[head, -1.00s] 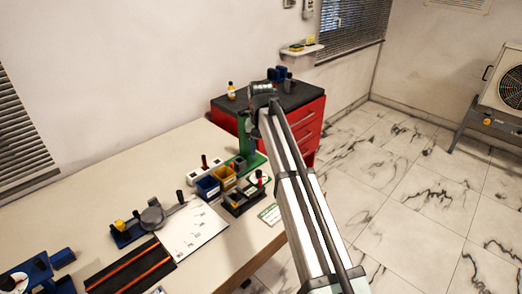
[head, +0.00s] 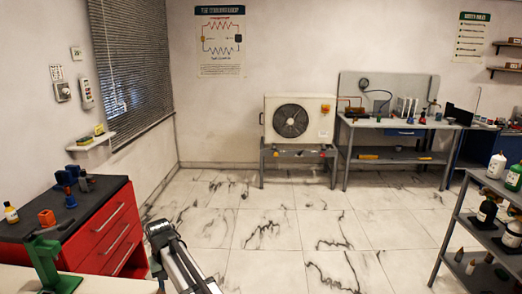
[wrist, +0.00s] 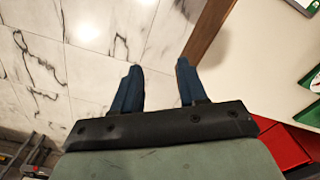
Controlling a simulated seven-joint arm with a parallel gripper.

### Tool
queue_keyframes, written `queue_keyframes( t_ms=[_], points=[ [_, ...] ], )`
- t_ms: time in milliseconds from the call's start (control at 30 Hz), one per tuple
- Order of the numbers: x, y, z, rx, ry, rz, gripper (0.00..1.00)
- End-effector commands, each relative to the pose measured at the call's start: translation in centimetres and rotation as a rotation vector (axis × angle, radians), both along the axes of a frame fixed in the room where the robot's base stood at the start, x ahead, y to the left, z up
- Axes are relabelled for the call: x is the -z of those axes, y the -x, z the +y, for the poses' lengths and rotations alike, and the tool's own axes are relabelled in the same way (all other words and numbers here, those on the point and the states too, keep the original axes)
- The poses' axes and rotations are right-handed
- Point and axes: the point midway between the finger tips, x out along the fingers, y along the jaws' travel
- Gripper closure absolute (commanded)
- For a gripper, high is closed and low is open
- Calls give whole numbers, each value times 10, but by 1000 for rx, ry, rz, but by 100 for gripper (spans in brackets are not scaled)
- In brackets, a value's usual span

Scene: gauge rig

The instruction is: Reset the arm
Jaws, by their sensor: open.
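In the wrist view my gripper (wrist: 159,66) is open, its two blue fingers apart with nothing between them. Marble floor tiles and the edge of the pale bench (wrist: 268,50) show beyond the fingers. In the head view my arm shows at the bottom, left of the middle, beside the red drawer cabinet (head: 112,236). The fingers cannot be made out there.
A green stand (head: 46,262) is on the bench at lower left. Bottles and small parts stand on the cabinet's dark top. A fan unit (head: 298,120) and a workbench (head: 395,124) are at the back; a bottle shelf (head: 470,208) is at right. The middle floor is clear.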

Motion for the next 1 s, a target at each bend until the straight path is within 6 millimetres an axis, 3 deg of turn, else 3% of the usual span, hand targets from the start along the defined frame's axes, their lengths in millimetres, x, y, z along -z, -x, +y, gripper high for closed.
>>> queue_keyframes(
  t_ms=[33, 233, 467, 800, 1000],
  points=[
    [15, -3, -31, 28, 2, 3, 58],
    [61, -19, -127, 122, 1, 3, 58],
    [108, -16, -233, 229, 0, 2, 58],
    [163, 23, -377, 388, 0, 1, 58],
    [184, 52, -436, 463, -1, -1, 58]
  ],
)
